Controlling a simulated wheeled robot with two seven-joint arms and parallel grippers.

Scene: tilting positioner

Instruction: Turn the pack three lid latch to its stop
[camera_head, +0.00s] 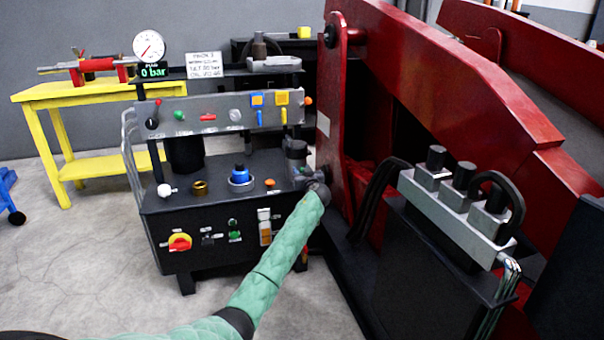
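The power pack (215,225) is a dark console with a grey switch panel (205,115) and a sign (204,65) above it. My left arm, in a green sleeve, reaches from the bottom left to the pack's right end. My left gripper (303,172) is there, beside a dark grey upright cylinder (296,147). The fingers are small and dark, so I cannot tell whether they are open, shut or touching anything. I cannot make out the lid latch for certain; the gripper may hide it. My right gripper is not in view.
A pressure gauge (149,46) with a 0 bar display stands over the panel. A blue knob (240,174) and brass cap (200,188) are on the pack's top. The red machine frame (470,85) and a valve block (455,205) crowd the right. Floor is clear at front left.

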